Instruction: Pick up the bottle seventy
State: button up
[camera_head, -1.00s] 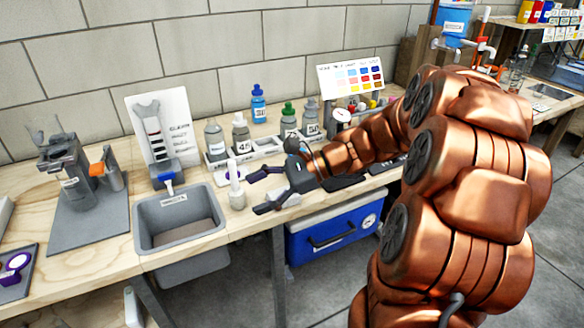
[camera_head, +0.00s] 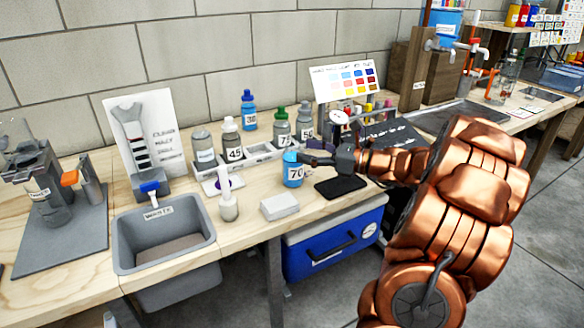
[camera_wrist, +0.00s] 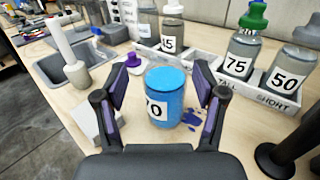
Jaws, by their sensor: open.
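The bottle seventy is a blue bottle (camera_head: 293,173) with a "70" label, standing upright on the bench near its front edge. In the wrist view my gripper (camera_wrist: 160,108) is open, with a dark purple-padded finger on each side.
Behind stands a white rack (camera_head: 262,152) with bottles labelled 45 (camera_head: 232,140), 75 (camera_head: 281,128) and 50 (camera_wrist: 290,78). A blue bottle 30 (camera_head: 248,110) is farther back.

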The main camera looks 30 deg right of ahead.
aim_at(293, 145)
jog(key=shift+d+x, duration=0.25)
jog(key=shift+x, duration=2.1)
jog(key=shift+w, duration=0.2)
grip_shut()
